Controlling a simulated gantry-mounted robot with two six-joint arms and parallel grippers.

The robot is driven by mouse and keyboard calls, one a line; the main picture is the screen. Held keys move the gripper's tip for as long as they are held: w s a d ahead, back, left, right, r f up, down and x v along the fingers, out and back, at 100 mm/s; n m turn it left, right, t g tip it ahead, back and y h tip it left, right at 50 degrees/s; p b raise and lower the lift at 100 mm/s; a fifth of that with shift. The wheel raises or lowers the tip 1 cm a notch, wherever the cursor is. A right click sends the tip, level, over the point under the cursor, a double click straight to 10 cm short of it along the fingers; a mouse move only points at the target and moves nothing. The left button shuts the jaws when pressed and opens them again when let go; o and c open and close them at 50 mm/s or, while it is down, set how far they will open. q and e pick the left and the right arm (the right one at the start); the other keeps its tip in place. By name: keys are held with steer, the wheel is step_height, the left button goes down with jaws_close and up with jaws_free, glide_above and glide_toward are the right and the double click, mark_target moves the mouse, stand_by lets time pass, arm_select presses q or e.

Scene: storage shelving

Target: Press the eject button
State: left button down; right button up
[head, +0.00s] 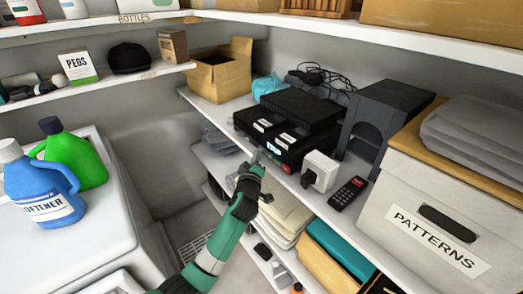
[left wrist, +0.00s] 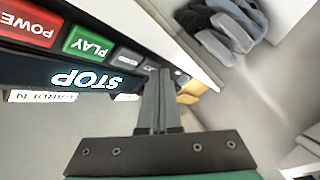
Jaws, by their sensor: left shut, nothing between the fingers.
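A black video player (head: 285,145) with a lit display sits on the middle shelf. In the left wrist view its front appears upside down, with a display (left wrist: 88,80) reading STOP, a red POWER button (left wrist: 32,32) and a green PLAY button (left wrist: 90,44). Beside PLAY is a grey button (left wrist: 127,58); further small dark buttons lie by the fingertips, partly hidden. I cannot read which one is eject. My left gripper (head: 254,160) is shut and empty, its tips (left wrist: 160,72) close to the player's front at the grey buttons. I cannot tell whether they touch.
A PATTERNS box (head: 440,215) stands farther right. A cardboard box (head: 220,75) is at the left. A lower shelf holds folders (head: 338,245). The space before the shelf is open.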

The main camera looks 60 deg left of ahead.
arm_select(q)
steer(key=shift+s, duration=0.55)
steer(key=s+p, duration=0.2)
steer(key=s, duration=0.3)
steer(key=shift+d+p, duration=0.25)
steer(key=shift+p, duration=0.15)
stand_by(0.5)
